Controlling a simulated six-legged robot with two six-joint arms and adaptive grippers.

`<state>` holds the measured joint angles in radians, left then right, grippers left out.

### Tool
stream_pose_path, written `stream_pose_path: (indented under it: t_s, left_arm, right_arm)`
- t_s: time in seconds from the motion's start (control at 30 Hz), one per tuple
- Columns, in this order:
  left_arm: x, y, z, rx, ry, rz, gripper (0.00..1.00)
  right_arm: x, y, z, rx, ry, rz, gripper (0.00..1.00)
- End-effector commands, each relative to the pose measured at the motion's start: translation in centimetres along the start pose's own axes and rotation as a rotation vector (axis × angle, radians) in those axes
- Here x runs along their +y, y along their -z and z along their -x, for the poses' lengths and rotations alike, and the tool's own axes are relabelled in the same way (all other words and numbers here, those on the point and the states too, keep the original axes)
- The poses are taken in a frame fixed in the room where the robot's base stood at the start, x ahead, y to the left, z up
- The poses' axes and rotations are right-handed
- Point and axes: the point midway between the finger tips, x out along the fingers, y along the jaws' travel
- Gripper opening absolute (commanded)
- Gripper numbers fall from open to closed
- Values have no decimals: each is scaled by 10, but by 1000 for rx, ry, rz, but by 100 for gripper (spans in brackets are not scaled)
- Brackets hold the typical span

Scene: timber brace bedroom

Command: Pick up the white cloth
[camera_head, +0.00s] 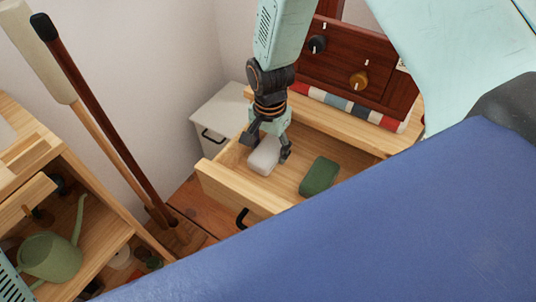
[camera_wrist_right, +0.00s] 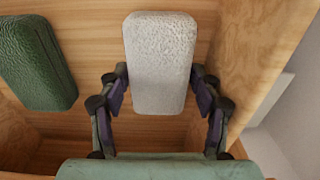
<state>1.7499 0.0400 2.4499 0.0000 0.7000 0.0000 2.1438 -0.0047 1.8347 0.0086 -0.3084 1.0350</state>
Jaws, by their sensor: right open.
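The white cloth (camera_head: 265,156) is a pale, rounded, textured block lying in the open wooden drawer. In the right wrist view the white cloth (camera_wrist_right: 160,62) lies lengthwise, its near end between the two fingers. My right gripper (camera_head: 266,148) reaches down into the drawer over the cloth. In the right wrist view the right gripper (camera_wrist_right: 160,88) is open, one finger on each side of the cloth; I cannot tell whether they touch it. My left gripper is not in view.
The open drawer (camera_head: 230,188) has raised walls close around the gripper. A green block (camera_head: 319,176) lies right of the cloth, also visible in the wrist view (camera_wrist_right: 38,62). A reddish cabinet with knobs (camera_head: 345,68) stands behind. A shelf with a watering can (camera_head: 52,257) stands left.

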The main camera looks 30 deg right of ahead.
Motion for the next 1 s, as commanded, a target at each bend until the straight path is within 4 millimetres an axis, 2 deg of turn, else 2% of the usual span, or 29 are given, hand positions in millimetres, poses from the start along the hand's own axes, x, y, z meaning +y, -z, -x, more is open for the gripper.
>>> stream_pose_path:
  t_s: [0.1,0.57,0.83,1.0]
  left_arm:
    - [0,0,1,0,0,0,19]
    - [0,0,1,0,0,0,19]
    - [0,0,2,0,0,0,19]
    - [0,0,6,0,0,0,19]
  right_arm:
    - [0,0,1,0,0,0,64]
    - [0,0,1,0,0,0,25]
    - [0,0,3,0,0,0,25]
    - [0,0,16,0,1,0,25]
